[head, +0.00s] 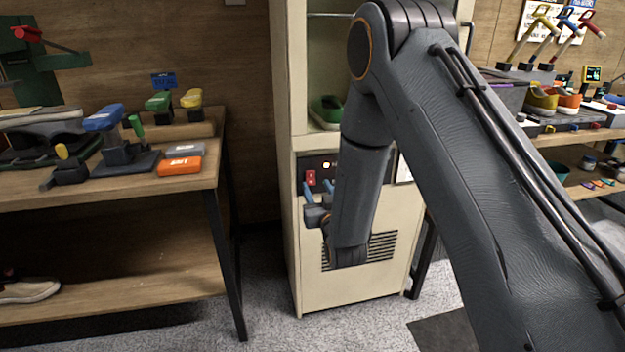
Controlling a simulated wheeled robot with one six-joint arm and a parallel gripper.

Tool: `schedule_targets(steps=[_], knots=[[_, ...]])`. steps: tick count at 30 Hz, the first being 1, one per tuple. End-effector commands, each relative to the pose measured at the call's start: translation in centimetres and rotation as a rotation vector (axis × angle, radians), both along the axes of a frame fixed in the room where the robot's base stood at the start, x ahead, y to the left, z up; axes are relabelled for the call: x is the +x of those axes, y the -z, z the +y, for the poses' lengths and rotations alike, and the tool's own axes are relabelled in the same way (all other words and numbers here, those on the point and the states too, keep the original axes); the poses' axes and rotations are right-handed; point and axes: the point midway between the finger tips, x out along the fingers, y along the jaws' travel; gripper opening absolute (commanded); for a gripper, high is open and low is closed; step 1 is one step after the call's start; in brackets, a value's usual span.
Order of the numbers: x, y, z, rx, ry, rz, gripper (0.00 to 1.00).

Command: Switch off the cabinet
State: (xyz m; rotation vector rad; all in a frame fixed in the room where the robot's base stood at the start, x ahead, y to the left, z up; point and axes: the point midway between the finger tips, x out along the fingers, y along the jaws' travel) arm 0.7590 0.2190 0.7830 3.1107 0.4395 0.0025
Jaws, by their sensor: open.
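The cream cabinet (306,255) stands against the wall in the middle of the head view. Its dark control panel shows a red switch (310,177) and a small lit yellowish lamp (327,165). A green shoe (328,108) sits in the upper compartment behind glass. My gripper (316,188) has blue-tipped fingers and is open and empty. It is in front of the cabinet, close to the panel and just below the red switch in the picture. I cannot tell whether it touches the cabinet. My arm hides the right part of the panel and much of the cabinet's middle.
Shelves (565,139) on the right hold shoes and tools. Grey floor is open between bench and cabinet.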

Motion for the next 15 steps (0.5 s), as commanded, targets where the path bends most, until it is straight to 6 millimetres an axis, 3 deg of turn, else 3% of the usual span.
schedule_targets(steps=[9, 15], knots=[[4.6, -0.1, 1.3, 0.0, 0.001, -0.001, 0.42], [6.4, -0.1, 1.8, 0.0, 0.001, 0.0, 0.42]])
